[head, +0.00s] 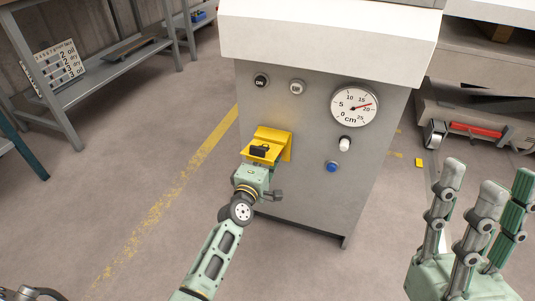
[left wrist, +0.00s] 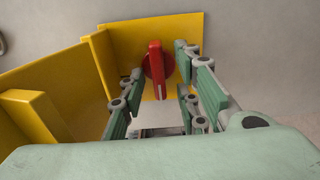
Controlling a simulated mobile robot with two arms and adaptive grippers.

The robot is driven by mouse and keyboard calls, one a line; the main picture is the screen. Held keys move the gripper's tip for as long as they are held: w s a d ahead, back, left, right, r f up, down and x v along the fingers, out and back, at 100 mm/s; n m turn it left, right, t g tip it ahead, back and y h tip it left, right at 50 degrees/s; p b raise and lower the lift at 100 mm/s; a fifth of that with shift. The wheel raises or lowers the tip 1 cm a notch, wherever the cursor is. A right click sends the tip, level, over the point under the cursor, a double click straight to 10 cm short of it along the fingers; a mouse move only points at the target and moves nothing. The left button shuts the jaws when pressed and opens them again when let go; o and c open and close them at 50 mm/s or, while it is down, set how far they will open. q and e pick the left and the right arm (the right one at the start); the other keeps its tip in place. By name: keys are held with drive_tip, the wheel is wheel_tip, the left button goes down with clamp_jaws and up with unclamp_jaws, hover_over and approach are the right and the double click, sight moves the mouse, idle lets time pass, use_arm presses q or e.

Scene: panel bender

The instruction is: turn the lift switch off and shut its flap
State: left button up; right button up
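The lift switch is a red knob (left wrist: 157,68) on a yellow back plate (left wrist: 181,32) in the left wrist view. Its grip ridge stands upright in that picture. The yellow flap (left wrist: 55,85) stands open to the left of it there. In the head view the yellow flap housing (head: 272,133) is on the grey machine front, and the knob is hidden. My left gripper (head: 254,176) is at the housing from below. Its fingers (left wrist: 160,97) are open on either side of the red knob, with gaps visible. My right gripper (head: 482,190) is open and empty at the lower right.
The grey machine front (head: 310,190) carries a round cm gauge (head: 355,105), an ON button (head: 261,81), another button (head: 297,87), a white knob (head: 344,144) and a blue button (head: 332,167). A metal shelf (head: 95,82) stands left. The floor between is clear.

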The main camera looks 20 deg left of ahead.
use_arm(q)
drive_tip(key=s, duration=1.2)
drive_tip(key=shift+a, duration=0.2)
